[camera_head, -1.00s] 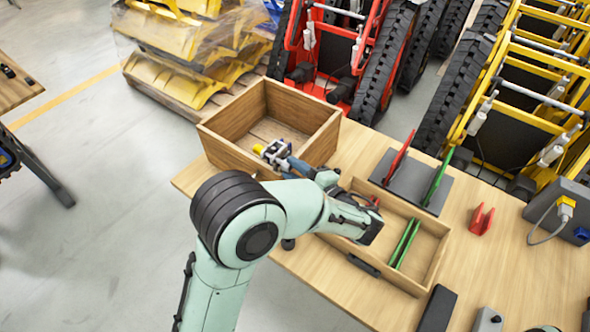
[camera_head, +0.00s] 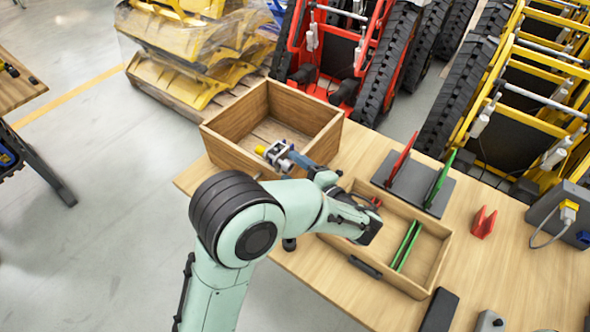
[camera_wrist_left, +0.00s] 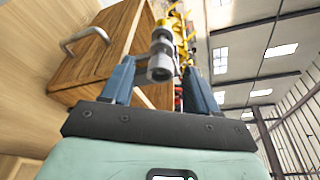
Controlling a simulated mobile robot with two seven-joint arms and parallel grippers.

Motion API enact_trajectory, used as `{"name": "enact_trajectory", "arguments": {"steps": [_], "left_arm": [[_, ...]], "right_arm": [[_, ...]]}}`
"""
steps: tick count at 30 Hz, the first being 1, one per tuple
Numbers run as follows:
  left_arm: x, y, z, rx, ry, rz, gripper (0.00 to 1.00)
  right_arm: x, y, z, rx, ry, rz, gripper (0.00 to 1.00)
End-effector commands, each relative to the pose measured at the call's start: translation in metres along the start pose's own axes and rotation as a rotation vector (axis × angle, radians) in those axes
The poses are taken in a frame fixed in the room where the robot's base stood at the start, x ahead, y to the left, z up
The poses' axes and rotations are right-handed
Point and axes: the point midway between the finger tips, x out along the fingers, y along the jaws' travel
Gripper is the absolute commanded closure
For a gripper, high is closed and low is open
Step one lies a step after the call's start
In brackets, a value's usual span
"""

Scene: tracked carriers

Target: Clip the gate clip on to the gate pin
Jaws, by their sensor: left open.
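My left gripper (camera_head: 292,161) reaches across the wooden tray to the front of a wooden box. In the left wrist view its two blue fingers (camera_wrist_left: 161,85) stand apart, one on each side of a grey cylindrical fitting (camera_wrist_left: 161,62). In the head view this fitting (camera_head: 277,152) is silver with a yellow end, at the box's near wall. I cannot tell whether the fingers touch it, or whether it is the gate clip or gate pin. A red U-shaped piece (camera_head: 483,222) stands on the table. Green strips (camera_head: 406,246) lie in the tray. My right gripper is not in view.
The wooden box (camera_head: 225,150) is open-topped; the shallow wooden tray (camera_head: 436,262) lies partly under my left arm. A dark plate (camera_head: 412,184) with red and green uprights is behind the tray. A grey unit (camera_head: 566,208) with a cable stands right. Tracked machines line the back.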

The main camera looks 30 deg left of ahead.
Motion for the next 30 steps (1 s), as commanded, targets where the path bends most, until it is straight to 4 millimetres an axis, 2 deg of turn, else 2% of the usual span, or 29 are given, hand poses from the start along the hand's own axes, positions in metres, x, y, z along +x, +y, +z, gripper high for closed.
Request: {"name": "enact_trajectory", "arguments": {"steps": [5, 15, 21, 25, 30], "left_arm": [[-0.013, 0.000, -0.001, -0.001, 0.004, -0.002, 0.41], [-0.087, 0.001, -0.001, 0.000, 0.005, -0.002, 0.41], [-0.120, 0.000, -0.001, 0.000, 0.002, -0.001, 0.41], [-0.131, 0.000, 0.000, 0.001, 0.001, 0.000, 0.41], [-0.134, 0.000, 0.000, 0.001, 0.000, 0.000, 0.41]], "right_arm": [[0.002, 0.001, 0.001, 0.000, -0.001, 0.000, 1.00], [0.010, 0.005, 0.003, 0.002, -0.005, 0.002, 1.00], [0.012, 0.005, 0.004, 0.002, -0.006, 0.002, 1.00], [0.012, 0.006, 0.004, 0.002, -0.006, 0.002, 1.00], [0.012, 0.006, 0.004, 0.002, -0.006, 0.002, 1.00]]}}
